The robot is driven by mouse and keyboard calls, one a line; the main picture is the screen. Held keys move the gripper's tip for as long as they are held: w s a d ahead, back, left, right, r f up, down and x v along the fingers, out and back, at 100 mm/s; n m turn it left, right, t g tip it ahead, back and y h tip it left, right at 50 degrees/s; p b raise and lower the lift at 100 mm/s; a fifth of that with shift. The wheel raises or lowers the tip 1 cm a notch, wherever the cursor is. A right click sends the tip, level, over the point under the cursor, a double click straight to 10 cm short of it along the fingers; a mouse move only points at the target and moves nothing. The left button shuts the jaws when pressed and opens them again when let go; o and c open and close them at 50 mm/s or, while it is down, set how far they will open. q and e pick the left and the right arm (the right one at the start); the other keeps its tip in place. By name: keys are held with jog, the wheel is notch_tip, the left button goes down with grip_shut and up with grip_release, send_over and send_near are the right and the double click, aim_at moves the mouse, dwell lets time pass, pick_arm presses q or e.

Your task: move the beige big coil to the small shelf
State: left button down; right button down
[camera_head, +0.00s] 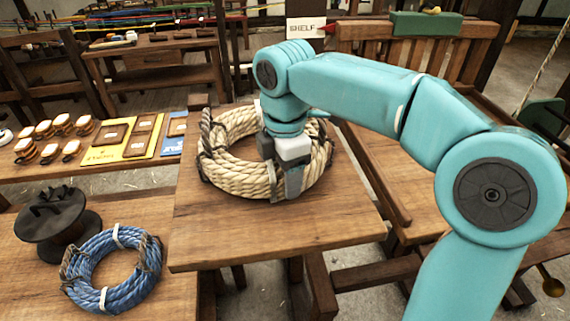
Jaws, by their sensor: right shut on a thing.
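The beige big coil (236,177) is a thick rope ring with dark ties, lying on a wooden top (270,240) in the middle of the view. My right gripper (290,185) reaches down from the right and is shut on the near right part of the coil. The gripper and wrist hide part of the ring and its middle. A white sign reading SHELF (305,28) stands behind, past my arm. I cannot tell for certain which surface the sign marks. My left gripper is not in view.
A blue rope coil (112,268) and a dark spool (57,222) are on a lower wooden surface at the left. Small coils, boards and cards (103,156) lie on a bench behind them. A wooden bench (385,165) stands at the right beneath my arm.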

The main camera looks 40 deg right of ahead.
jog(key=shift+w+r, duration=0.1)
jog(key=c, duration=0.5)
grip_release()
jog(key=shift+a, duration=0.1)
jog(key=shift+c, duration=0.2)
jog(key=shift+o, duration=1.1)
jog(key=shift+s, duration=0.2)
jog(key=shift+w, duration=0.1)
